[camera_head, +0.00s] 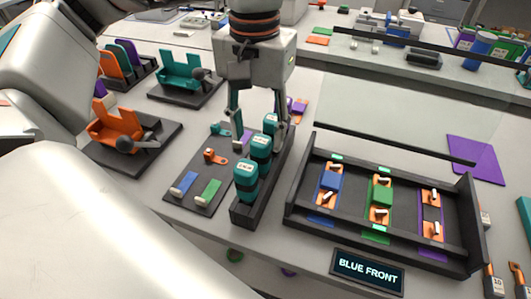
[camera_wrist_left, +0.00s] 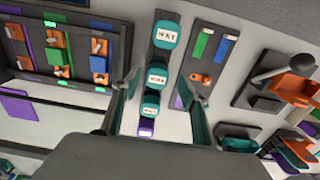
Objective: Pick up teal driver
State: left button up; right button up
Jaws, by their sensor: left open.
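Several teal parts are in view; three teal driver handles with white labels stand upright in a row in a narrow black rack (camera_head: 262,190). The near one (camera_head: 246,178), the middle one (camera_head: 261,149) and the far one (camera_head: 270,123) also show in the left wrist view, the near one at the top (camera_wrist_left: 166,32), the middle one (camera_wrist_left: 157,75) and the far one (camera_wrist_left: 151,103). My left gripper (camera_head: 258,138) is open and points down over the rack's far end. Its fingers (camera_wrist_left: 158,100) appear either side of the far handle; contact cannot be told. My right gripper is out of view.
A black tray (camera_head: 300,205) with blue, green and orange-purple fixtures is right of the rack, behind a "BLUE FRONT" sign (camera_head: 367,270). A dark mat (camera_head: 182,208) with small parts lies left. Orange (camera_head: 117,128) and teal (camera_head: 180,68) holders stand beyond it.

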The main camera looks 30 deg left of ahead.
aim_at(261, 153)
pick_arm(q)
notch_tip(261, 153, down, 6)
jog(key=shift+w+d+f, duration=0.1)
jog(key=shift+w+d, duration=0.05)
dwell(0.3)
grip_shut()
